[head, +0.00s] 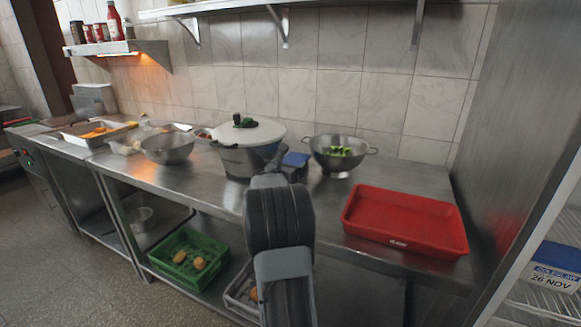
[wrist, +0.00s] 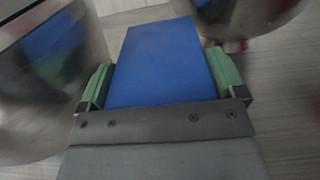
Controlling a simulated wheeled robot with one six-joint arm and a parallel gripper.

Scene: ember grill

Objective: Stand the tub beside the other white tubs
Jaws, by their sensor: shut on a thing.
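The tub shows as a flat blue top (wrist: 162,62) between the green finger pads of my gripper (wrist: 160,85) in the wrist view. My gripper is shut on it. In the head view its blue top (head: 296,159) shows at the end of my arm, between the big pot and the colander. The tub's sides are mostly hidden, and I cannot tell whether it is clear of the counter. Another white tub (head: 553,279) with a blue lid and a label reading "COLESLAW 26 NOV" stands on a rack at the far right, partly cut off.
A lidded steel pot (head: 243,158) stands close left of the tub, a colander (head: 340,165) with green food close right. A red tray (head: 402,238) lies on the counter's right. A steel side panel (head: 505,130) stands between counter and rack (head: 530,305). A green crate (head: 190,277) sits below.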

